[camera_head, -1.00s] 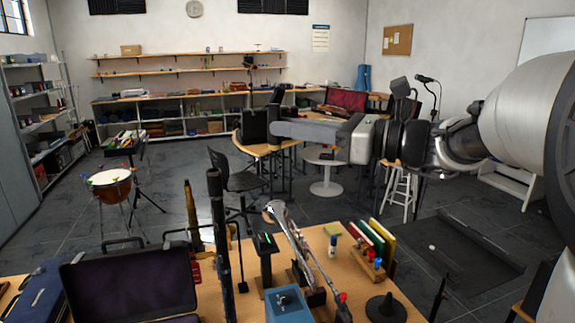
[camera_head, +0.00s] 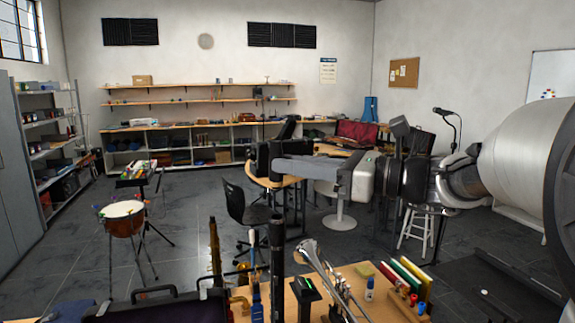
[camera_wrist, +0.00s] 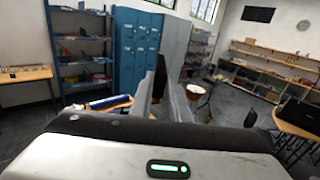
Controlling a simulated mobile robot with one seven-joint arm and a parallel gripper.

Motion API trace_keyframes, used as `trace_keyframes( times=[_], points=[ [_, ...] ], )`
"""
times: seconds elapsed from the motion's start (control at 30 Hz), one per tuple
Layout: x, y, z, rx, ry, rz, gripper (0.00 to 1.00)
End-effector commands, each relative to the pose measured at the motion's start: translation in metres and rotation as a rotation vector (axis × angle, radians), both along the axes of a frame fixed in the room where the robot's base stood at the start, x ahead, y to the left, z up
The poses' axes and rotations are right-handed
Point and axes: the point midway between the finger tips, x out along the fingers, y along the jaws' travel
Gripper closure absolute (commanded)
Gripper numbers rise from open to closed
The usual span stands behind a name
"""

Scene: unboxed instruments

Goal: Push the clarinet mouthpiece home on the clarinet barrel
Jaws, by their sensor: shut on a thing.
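My gripper (camera_head: 285,168) reaches in from the right in the head view with its fingers pointing left. In the wrist view its fingers (camera_wrist: 163,101) are shut on a slim black piece, seemingly the clarinet mouthpiece (camera_wrist: 160,72), which stands up between them. A tall black tube (camera_head: 277,262) stands upright at the bench, below and apart from my gripper in the head view. Its top end may be the clarinet barrel, but I cannot tell surely. Its lower part is cut off by the frame. No barrel shows in the wrist view.
A drum (camera_head: 122,215) and a chair (camera_head: 240,205) stand beyond.

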Motion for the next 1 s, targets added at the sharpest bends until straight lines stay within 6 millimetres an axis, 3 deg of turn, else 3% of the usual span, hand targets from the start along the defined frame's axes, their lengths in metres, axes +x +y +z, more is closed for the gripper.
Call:
trace_keyframes(
  times=[0.27, 0.63, 1.0],
  points=[
    [0.0, 0.0, -0.011, 0.0, 0.0, 0.0, 1.0],
    [0.0, 0.0, -0.046, 0.0, 0.0, -0.001, 1.0],
    [0.0, 0.0, -0.05, 0.0, 0.0, 0.0, 1.0]
  ],
)
